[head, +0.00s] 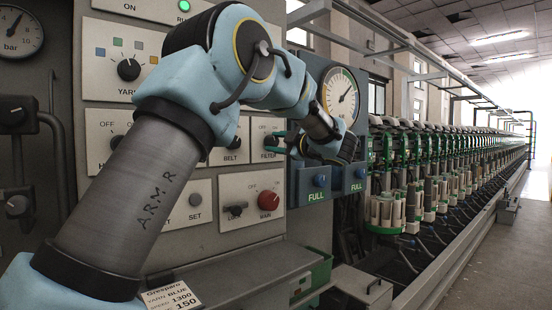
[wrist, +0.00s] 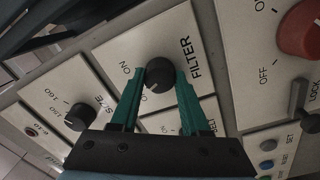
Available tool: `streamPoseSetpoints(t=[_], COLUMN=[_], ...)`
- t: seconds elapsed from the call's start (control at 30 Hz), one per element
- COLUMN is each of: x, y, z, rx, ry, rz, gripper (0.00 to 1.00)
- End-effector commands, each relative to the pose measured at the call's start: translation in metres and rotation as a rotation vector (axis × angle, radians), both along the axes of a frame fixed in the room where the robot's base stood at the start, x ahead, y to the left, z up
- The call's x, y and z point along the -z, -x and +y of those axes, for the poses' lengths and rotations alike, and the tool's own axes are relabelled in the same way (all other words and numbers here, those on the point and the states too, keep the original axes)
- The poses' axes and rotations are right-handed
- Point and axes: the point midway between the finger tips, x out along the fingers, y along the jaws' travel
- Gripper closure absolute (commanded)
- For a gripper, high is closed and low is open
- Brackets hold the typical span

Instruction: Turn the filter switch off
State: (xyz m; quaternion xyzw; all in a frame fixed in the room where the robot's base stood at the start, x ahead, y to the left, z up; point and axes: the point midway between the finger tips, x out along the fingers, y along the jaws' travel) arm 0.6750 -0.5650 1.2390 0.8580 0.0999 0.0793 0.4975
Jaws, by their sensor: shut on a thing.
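The filter switch is a dark round knob (wrist: 160,73) on a pale plate marked FILTER, in the middle of the wrist view. My gripper (wrist: 160,76) has its two green fingers on either side of the knob, shut on it. ON reads beside the knob, and the OFF lettering is partly covered by a finger. I cannot tell clearly which way the knob points. In the head view the FILTER plate (head: 264,125) is at the centre, with my gripper (head: 272,143) in front of it; the knob is largely hidden there.

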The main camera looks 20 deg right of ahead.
Motion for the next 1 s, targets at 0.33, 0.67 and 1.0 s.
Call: streamPoseSetpoints(t=[0.33,0.67,1.0], x=[0.0031,0.0011,0.0011], y=[0.0,0.0,0.0], z=[-0.0001,-0.0002,-0.0001], rx=[0.0,-0.001,-0.001], ry=[0.129,0.152,0.151], rz=[-0.035,-0.042,-0.042], gripper=[1.0,1.0,0.4])
